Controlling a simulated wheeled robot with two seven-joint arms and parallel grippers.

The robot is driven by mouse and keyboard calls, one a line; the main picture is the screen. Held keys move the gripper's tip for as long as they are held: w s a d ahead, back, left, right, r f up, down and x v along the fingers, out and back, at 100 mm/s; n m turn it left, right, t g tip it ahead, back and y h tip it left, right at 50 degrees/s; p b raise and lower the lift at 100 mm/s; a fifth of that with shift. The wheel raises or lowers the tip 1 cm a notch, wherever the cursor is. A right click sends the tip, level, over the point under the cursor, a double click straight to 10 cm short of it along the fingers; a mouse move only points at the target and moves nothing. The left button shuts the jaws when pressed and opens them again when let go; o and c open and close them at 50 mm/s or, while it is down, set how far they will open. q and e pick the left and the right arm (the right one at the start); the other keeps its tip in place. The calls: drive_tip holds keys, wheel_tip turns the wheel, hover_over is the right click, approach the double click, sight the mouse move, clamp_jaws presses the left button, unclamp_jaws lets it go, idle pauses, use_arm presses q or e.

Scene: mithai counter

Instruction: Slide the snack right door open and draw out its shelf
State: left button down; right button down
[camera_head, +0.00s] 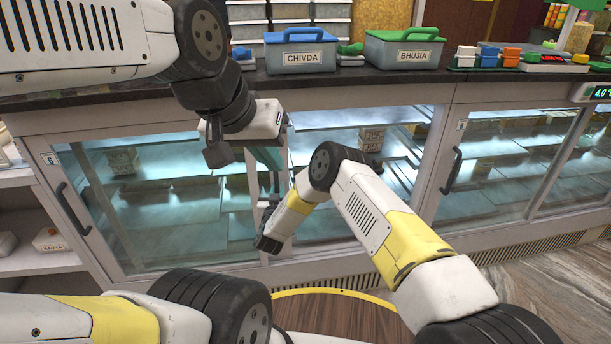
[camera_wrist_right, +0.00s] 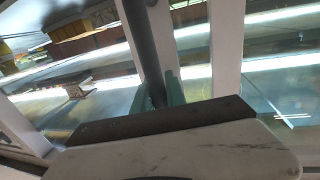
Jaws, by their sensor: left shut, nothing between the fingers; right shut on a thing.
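The snack case is a white-framed glass display under the dark counter. Its left door (camera_head: 150,215) has a dark handle (camera_head: 70,208) at the left edge. The bay to the right shows shelves (camera_head: 310,150) with DAL boxes (camera_head: 372,145), and looks uncovered by the right door. My right gripper is shut on a dark upright handle (camera_wrist_right: 140,35), its teal fingers (camera_wrist_right: 160,92) on either side in the right wrist view. In the head view my right forearm largely hides that grip. My left gripper (camera_head: 268,165) is shut and empty, pointing down in front of the middle frame.
CHIVDA (camera_head: 300,52) and BHUJIA (camera_head: 405,50) bins stand on the counter (camera_head: 350,80) above. Another sliding case with a dark handle (camera_head: 452,170) is at the right. Open side shelves (camera_head: 40,265) are at the left. My two arms are close together at the middle frame.

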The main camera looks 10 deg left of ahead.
drive_tip(key=shift+s+a, duration=0.15)
drive_tip(key=shift+a, duration=0.35)
drive_tip(key=shift+s+a, duration=0.15)
drive_tip(key=shift+a, duration=0.35)
drive_tip(key=c, duration=1.6)
unclamp_jaws()
drive_tip(key=shift+c, duration=0.2)
drive_tip(key=shift+s, duration=0.1)
drive_tip(key=s+d, duration=0.1)
drive_tip(key=s, duration=0.6)
drive_tip(key=shift+s, duration=0.25)
drive_tip(key=shift+d, duration=0.1)
